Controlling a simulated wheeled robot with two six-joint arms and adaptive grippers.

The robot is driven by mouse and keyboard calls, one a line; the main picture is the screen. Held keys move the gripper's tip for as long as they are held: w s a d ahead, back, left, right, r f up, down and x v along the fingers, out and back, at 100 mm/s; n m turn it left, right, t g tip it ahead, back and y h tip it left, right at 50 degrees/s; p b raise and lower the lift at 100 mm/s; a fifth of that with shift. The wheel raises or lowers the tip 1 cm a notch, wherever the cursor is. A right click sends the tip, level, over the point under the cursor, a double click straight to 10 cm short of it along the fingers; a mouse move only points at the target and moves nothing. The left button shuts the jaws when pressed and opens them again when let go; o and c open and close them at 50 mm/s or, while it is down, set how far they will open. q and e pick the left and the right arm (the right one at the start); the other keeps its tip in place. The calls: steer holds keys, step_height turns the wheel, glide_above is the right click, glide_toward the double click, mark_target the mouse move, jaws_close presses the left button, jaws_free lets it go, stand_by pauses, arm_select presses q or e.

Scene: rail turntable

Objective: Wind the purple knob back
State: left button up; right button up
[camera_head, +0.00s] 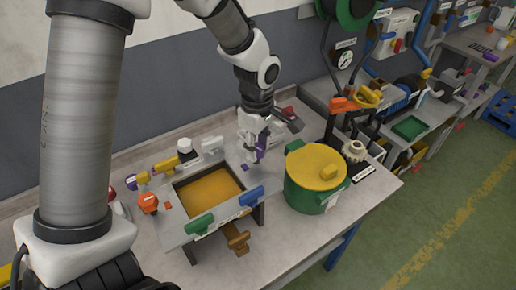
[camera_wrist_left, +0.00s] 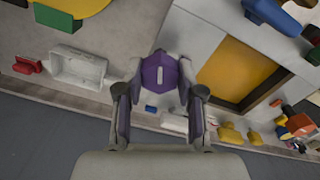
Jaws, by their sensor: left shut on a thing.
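The purple knob (camera_wrist_left: 159,74) is a hexagonal knob with a pale bar mark on its face, in the upper middle of the wrist view. The two fingers of my left gripper (camera_wrist_left: 160,82) stand on either side of it and are shut on it. In the head view the knob (camera_head: 261,153) shows only as a small purple patch beneath the left gripper (camera_head: 253,140), mostly hidden by the fingers. My right gripper is not in view.
A grey fixture with a yellow recessed panel (camera_head: 208,190) stands left of the knob. A green pot with a yellow lid (camera_head: 318,165) stands close to its right. A white tray (camera_wrist_left: 78,66) lies near the knob. The bench front (camera_head: 285,250) is mostly clear.

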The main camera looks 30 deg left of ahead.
arm_select(q)
steer(key=n+b, duration=0.2)
steer(key=n, duration=0.4)
steer(key=shift+f, duration=0.2)
steer(key=n+b, duration=0.1)
steer(key=n, duration=0.5)
steer(key=shift+a+n+b, duration=0.1)
steer(key=shift+n+b, duration=0.2)
steer(key=o, duration=1.1)
steer(key=shift+s, duration=0.1)
steer(key=shift+o, duration=0.2)
steer(key=shift+a+r, duration=0.1)
step_height(320, 180, up, 12)
